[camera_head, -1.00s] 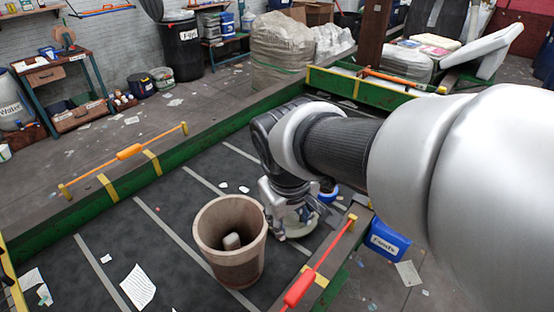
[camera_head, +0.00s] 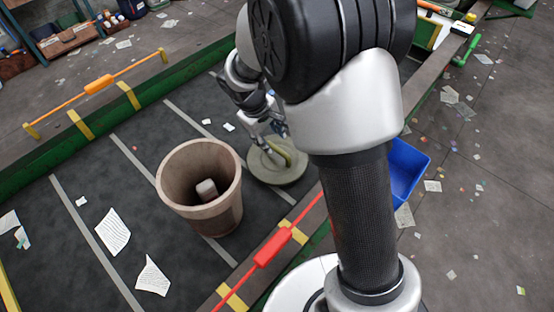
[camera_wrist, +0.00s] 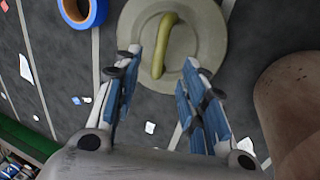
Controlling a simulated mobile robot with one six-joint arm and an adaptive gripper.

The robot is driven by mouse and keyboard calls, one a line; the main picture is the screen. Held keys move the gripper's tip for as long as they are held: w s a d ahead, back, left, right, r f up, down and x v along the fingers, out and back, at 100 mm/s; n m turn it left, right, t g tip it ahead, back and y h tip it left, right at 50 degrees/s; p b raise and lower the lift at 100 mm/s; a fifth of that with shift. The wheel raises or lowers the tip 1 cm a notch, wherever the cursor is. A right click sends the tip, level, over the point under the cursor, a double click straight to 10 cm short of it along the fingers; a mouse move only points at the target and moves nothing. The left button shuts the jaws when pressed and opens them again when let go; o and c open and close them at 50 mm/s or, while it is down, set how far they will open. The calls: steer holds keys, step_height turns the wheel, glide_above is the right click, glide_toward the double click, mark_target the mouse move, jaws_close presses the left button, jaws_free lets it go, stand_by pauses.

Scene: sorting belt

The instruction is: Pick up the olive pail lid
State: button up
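The olive pail lid (camera_head: 268,174) lies flat on the dark belt, to the right of the brown bin. It is a round grey-olive disc with a raised yellow-green bar handle, and it also shows at the top of the wrist view (camera_wrist: 205,40). My gripper (camera_head: 272,143) is just above the lid in the head view, partly covering it. In the wrist view my gripper (camera_wrist: 163,62) is open, its blue-padded fingers well apart on either side of the handle's line. The handle touches neither finger there. The exact height above the lid is hard to tell.
The brown bin (camera_head: 228,215), with a pale object inside, stands close to the lid and at the right of the wrist view (camera_wrist: 300,110). A blue tape roll (camera_wrist: 98,10) lies near the lid. Paper scraps (camera_head: 113,231) litter the belt. A red-handled bar (camera_head: 270,247) runs along the near rail.

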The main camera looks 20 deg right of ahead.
mark_target(277, 149)
steer(key=b+x, duration=0.3)
steer(key=x, duration=0.6)
steer(key=shift+s+d, duration=0.1)
steer(key=shift+c, duration=0.2)
jaws_close()
